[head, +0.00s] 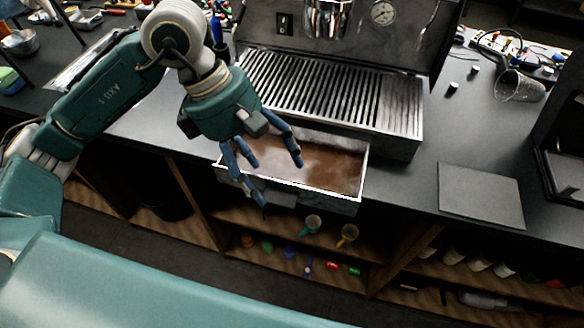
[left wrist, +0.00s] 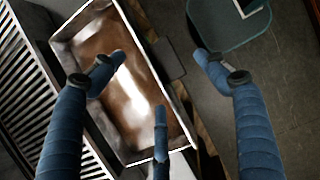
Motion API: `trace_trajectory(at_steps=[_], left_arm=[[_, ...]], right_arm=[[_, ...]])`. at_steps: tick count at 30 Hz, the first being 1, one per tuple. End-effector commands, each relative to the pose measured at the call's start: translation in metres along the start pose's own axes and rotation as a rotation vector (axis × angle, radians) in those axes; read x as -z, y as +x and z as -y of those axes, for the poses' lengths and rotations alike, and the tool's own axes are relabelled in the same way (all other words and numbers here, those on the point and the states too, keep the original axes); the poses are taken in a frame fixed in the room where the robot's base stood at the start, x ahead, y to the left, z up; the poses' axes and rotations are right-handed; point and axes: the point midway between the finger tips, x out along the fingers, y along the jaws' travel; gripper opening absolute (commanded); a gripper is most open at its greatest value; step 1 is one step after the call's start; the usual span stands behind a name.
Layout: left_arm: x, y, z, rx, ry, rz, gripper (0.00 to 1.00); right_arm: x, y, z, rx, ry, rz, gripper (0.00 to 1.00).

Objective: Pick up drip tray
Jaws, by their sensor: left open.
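The drip tray (head: 330,194) is a rectangular metal tray with a glossy brown inside, sticking out from under the front of the brewer (head: 330,95). It also shows in the left wrist view (left wrist: 84,24), slanting across the left half. My left gripper (head: 278,180) has blue fingers spread open over the left part of the tray, near its front rim. In the left wrist view, one finger lies over the tray, one over its front edge area, and one beyond it over the floor side. I cannot tell whether any finger touches it. My right gripper is not in view.
A slatted metal grate (head: 325,90) lies above the tray on the brewer. A flat grey plate (head: 480,194) lies on the counter to the right. A tipped cup (head: 517,86) and cables are at the back right. Shelves with small coloured items are below the counter.

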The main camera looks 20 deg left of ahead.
Motion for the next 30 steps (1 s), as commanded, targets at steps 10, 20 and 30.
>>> trace_trajectory(at_steps=[10,20,30], left_arm=[[-0.006,0.041,-0.002,0.005,0.000,0.002,0.74],[-0.005,0.055,-0.004,-0.001,0.000,0.002,0.74],[-0.005,0.055,-0.004,-0.001,0.000,0.002,0.16]], right_arm=[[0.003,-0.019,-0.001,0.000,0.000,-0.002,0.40],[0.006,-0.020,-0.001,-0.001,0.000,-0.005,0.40],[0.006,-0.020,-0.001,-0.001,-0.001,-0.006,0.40]])
